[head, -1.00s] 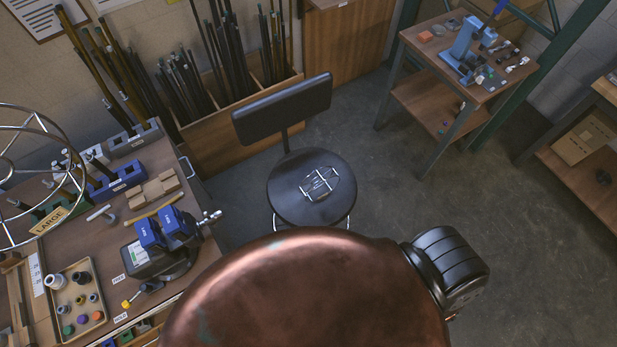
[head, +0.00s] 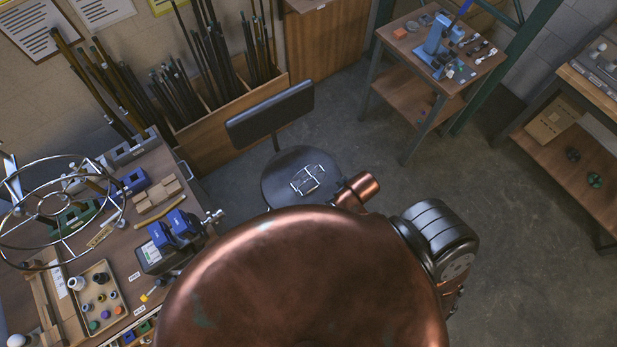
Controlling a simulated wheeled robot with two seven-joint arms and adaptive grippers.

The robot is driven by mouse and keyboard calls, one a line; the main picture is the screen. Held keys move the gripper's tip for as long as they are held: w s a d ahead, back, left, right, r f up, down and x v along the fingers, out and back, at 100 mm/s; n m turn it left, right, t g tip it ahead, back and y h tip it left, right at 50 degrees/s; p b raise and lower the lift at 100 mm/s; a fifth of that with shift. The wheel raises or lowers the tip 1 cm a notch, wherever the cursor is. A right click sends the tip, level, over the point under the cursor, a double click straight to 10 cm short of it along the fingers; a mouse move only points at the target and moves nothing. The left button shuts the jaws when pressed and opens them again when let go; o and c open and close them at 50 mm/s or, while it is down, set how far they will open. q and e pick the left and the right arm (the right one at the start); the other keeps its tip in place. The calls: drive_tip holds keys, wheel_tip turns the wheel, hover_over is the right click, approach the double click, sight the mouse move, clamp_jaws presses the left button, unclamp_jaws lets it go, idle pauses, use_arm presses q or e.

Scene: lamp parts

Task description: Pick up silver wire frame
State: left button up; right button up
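A small silver wire frame (head: 308,180) lies on the round black seat (head: 285,168) of a stool in the head view. A much larger silver ring-shaped wire frame (head: 62,205) shows above the workbench at the left edge and is partly cut off by the picture. Neither of my grippers can be made out. A copper-coloured link of mine (head: 357,190) shows close to the right side of the seat and covers part of it. My own copper body fills the lower middle and hides the floor there.
The workbench (head: 150,215) at left carries blue-topped devices (head: 172,228), wooden blocks and a parts tray (head: 122,318). The stool backrest (head: 270,113) stands behind the seat, before a bin of rods (head: 215,115). A small table (head: 415,55) stands at upper right. Floor right of the stool is clear.

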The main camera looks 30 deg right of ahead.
drive_tip(key=w+a+r+n+y+p, duration=0.1)
drive_tip(key=w+a+r+n, duration=0.15)
drive_tip(key=r, duration=0.35)
drive_tip(key=w+a+n+y, duration=0.2)
drive_tip(key=w+a+n, duration=0.5)
drive_tip(key=a, duration=0.3)
drive_tip(key=n+g+h, duration=0.3)
drive_tip(key=n+g, duration=0.1)
drive_tip(key=n, duration=0.3)
hover_over(308, 172)
drive_tip(key=shift+s+a+f, duration=0.15)
drive_tip(key=shift+a+f, duration=0.05)
drive_tip(key=shift+f, duration=0.3)
drive_tip(key=shift+s+a+f, duration=0.1)
drive_tip(key=shift+a+f, duration=0.1)
drive_tip(key=shift+f, duration=0.25)
drive_tip(key=shift+w+d, duration=0.1)
drive_tip(key=shift+d, duration=0.25)
drive_tip(key=shift+f+n, duration=0.25)
drive_tip(key=shift+f, duration=0.1)
drive_tip(key=shift+w+f+p, duration=0.15)
drive_tip(key=shift+f+p, duration=0.85)
drive_tip(key=shift+f, duration=2.55)
clamp_jaws()
